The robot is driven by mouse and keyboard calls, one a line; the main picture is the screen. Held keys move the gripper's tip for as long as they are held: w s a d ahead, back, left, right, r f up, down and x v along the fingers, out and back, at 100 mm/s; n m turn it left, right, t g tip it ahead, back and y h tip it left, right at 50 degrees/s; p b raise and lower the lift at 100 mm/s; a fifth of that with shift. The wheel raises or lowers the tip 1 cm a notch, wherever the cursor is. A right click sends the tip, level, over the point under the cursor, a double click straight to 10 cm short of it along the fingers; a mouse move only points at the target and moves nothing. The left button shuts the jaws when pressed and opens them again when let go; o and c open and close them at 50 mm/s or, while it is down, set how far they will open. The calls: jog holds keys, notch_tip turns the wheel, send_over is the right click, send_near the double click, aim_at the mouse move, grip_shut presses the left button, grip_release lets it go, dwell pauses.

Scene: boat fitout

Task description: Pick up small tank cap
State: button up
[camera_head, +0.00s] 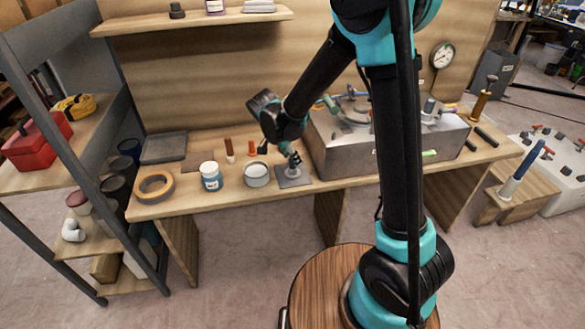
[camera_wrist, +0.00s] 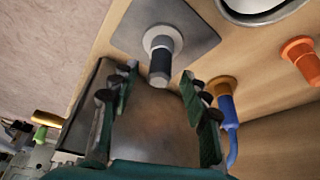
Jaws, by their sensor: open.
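My gripper (camera_head: 291,152) is above the front of the bench; in the wrist view its two fingers (camera_wrist: 159,78) are spread apart with nothing between the pads. The fitting looks like the small tank cap, but I cannot tell for certain. The gripper partly hides it in the head view.
A large metal tank box (camera_head: 345,158) stands right beside the plate. A round pale tin (camera_head: 257,178), a blue-labelled jar (camera_head: 211,182) and a tape roll (camera_head: 153,186) stand to the left. An orange piece (camera_wrist: 301,60) and a blue-handled tool (camera_wrist: 227,107) are near the fingers.

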jog(key=shift+x, duration=2.75)
jog(key=shift+d+r, duration=0.1)
grip_shut()
